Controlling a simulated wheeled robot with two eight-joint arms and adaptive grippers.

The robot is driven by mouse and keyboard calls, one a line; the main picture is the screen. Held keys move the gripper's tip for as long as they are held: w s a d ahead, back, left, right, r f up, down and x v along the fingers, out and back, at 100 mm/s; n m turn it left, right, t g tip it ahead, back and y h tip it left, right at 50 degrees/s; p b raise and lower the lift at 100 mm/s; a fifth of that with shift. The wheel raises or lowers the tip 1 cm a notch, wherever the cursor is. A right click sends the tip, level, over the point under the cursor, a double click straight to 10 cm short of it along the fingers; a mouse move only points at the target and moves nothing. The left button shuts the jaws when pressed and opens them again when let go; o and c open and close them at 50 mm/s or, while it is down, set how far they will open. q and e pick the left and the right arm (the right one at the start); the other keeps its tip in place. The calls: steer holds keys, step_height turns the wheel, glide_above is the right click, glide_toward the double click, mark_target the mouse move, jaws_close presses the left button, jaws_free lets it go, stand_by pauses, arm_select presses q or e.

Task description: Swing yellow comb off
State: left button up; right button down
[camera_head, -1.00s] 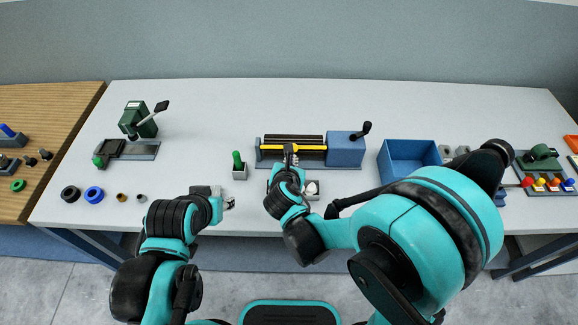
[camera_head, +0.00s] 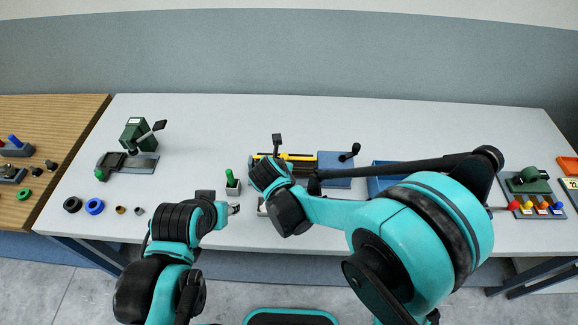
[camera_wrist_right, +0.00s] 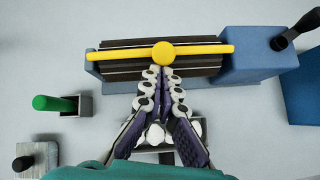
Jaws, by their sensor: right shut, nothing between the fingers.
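The yellow comb (camera_head: 300,156) is a long bar with a round yellow knob (camera_wrist_right: 163,53) at its middle. It lies across the dark slatted bed of the carding machine (camera_wrist_right: 120,68), left of the machine's blue box (camera_head: 334,165). My right gripper (camera_wrist_right: 162,72) is shut and empty, its fingertips just below the knob in the right wrist view; I cannot tell whether they touch it. In the head view my right arm hides part of the machine.
A black crank (camera_head: 350,152) sticks out of the blue box. A green-handled tool stands in a small holder (camera_head: 233,189) left of the machine. A small tray (camera_wrist_right: 178,158) with white lumps lies under my right fingers. A blue bin (camera_wrist_right: 302,90) is to the right.

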steer(key=w+r+g+p, duration=0.2)
steer(key=w, duration=0.1)
steer(key=w+r+g+p, duration=0.1)
steer(key=w, duration=0.1)
steer(key=shift+w+a+r+g, duration=0.1)
steer(key=shift+r+g, duration=0.1)
steer(key=shift+g, duration=0.1)
steer(key=w, duration=0.2)
steer(key=w+g, duration=0.1)
steer(key=shift+w+r+p, duration=0.15)
steer(key=shift+r+p, duration=0.1)
steer(key=shift+p, duration=0.15)
steer(key=w, duration=0.2)
steer(key=shift+w+r, duration=0.3)
steer(key=shift+w, duration=0.1)
